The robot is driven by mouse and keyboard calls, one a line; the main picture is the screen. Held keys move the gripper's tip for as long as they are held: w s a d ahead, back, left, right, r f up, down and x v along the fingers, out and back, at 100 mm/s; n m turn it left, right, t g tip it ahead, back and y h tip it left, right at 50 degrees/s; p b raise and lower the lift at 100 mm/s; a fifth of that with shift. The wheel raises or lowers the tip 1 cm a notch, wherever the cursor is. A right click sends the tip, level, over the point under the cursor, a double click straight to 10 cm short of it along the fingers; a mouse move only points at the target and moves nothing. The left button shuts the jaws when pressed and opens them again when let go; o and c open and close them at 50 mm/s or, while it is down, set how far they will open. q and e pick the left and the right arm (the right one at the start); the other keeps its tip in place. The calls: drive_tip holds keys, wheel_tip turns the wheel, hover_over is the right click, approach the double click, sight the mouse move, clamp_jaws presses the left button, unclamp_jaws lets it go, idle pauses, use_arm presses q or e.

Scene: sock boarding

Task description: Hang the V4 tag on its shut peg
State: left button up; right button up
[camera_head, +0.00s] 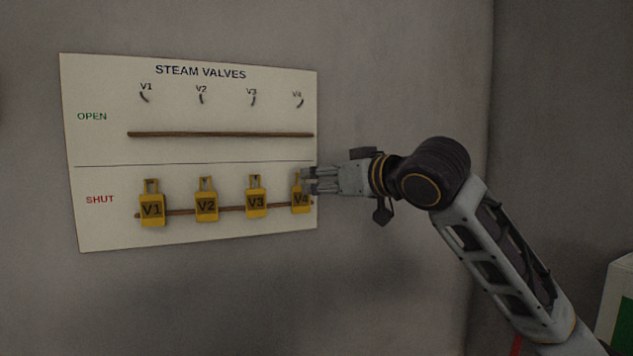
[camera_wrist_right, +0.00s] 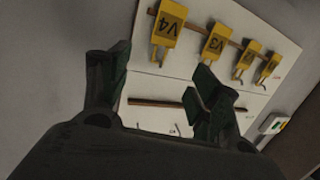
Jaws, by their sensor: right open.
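The yellow V4 tag (camera_head: 300,203) is at the right end of the SHUT row on the steam valves board (camera_head: 100,165). It appears to hang there, with its upper part partly covered by my right gripper (camera_head: 310,181) in the head view; its peg cannot be made out. My right gripper is open beside the tag's top. In the right wrist view, the V4 tag (camera_wrist_right: 168,26) shows beyond the spread fingers (camera_wrist_right: 162,60), with clear space between them, and nothing is held. My left gripper is not in view.
The yellow V1 (camera_head: 151,209), V2 (camera_head: 207,206) and V3 (camera_head: 256,202) tags are in the same row. The OPEN hooks above hold no tags. A brown rail (camera_head: 220,134) crosses the board's middle. A white and green box (camera_head: 619,310) is at lower right.

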drive_tip(key=v, duration=0.4)
drive_tip(key=shift+s+d, duration=0.1)
drive_tip(key=shift+s, duration=0.1)
drive_tip(key=shift+f, duration=0.1)
